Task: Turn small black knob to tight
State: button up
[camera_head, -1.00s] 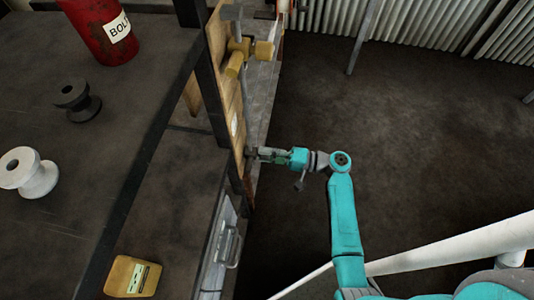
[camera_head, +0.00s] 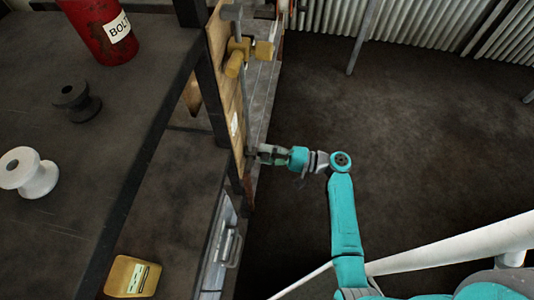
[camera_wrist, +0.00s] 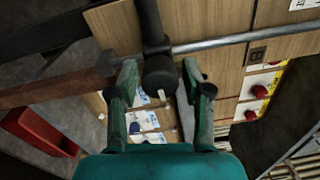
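A small black knob (camera_wrist: 160,74) sits in the middle of the wrist view, at the crossing of a grey metal rod and a dark upright bar. My gripper (camera_wrist: 161,72) is open, with one finger to the left and one to the right of the knob. A narrow gap shows on each side, so neither finger visibly touches it. I cannot tell how deep the knob sits between the fingertips. In the head view my gripper (camera_head: 254,154) reaches the edge of the wooden board (camera_head: 237,115), and the knob cannot be made out there. No tight marking is readable.
Yellow valve handles (camera_head: 243,52) stick out from the board above my gripper. Red knobs (camera_wrist: 260,91) on pale plates lie at the right of the wrist view. A shelf (camera_head: 110,145) with spools and a red can (camera_head: 98,30) stands left. Floor to the right is open.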

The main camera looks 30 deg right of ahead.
dwell(0.3)
jog(key=v, duration=1.2)
dwell(0.3)
